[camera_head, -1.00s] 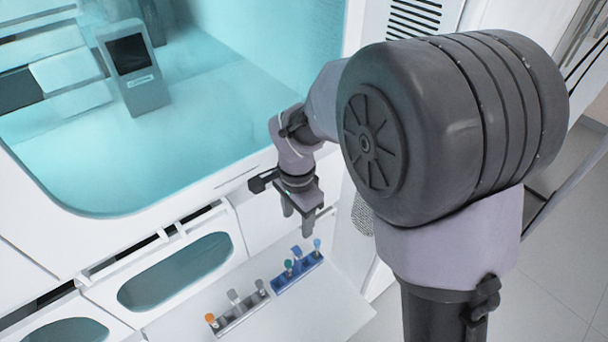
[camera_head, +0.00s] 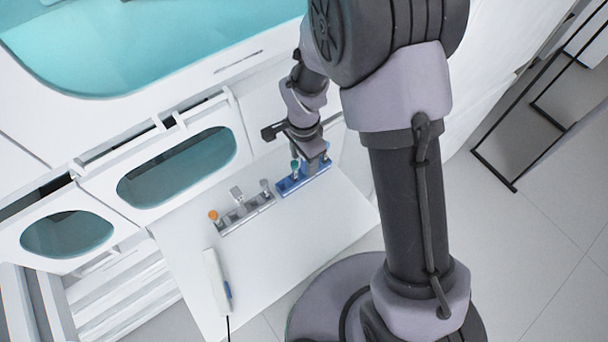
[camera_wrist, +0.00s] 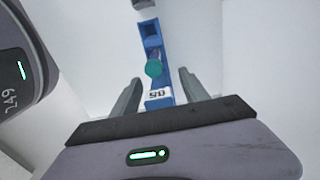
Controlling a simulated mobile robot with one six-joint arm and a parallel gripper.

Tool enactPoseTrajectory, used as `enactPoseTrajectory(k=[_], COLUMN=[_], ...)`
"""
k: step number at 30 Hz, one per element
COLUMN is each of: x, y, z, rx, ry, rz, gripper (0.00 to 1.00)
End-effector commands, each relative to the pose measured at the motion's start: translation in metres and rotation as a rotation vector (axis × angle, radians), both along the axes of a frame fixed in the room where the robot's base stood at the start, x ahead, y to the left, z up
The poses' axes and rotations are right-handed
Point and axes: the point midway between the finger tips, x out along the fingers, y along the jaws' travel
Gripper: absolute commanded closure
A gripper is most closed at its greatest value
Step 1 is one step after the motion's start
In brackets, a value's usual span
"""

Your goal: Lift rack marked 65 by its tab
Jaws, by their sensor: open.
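The blue rack (camera_head: 290,187) lies on the white table (camera_head: 290,235) and holds a teal-capped tube (camera_head: 295,165). In the wrist view the blue rack (camera_wrist: 152,40) runs away from me, with the teal cap (camera_wrist: 153,68) on it. A white label (camera_wrist: 157,94) at its near end seems to read 65, though the digits are small. My gripper (camera_head: 312,160) is above the right part of the blue rack and hides some of it. In the wrist view my gripper (camera_wrist: 158,85) is open, with one finger on each side of the rack's labelled end. I cannot tell its height over the tab.
A grey rack (camera_head: 245,216) with an orange-capped tube (camera_head: 213,216) stands left of the blue rack. A white, long object with a blue part (camera_head: 217,282) lies near the table's front left. The table's middle is clear. White cabinet doors (camera_head: 165,180) stand behind.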

Motion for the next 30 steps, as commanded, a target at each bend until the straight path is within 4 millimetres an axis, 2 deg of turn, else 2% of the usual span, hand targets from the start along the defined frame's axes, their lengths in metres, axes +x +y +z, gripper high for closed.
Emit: enactPoseTrajectory(k=[3,11,23,30], x=[0.0,0.0,0.0,0.001], y=[0.0,0.0,0.0,0.0], z=[0.002,0.002,0.005,0.027], rx=[0.001,0.001,0.001,0.0], ry=[-0.001,-0.001,-0.001,-0.002], rz=[0.0,0.001,0.001,0.001], gripper=[0.49,1.0,1.0,1.0])
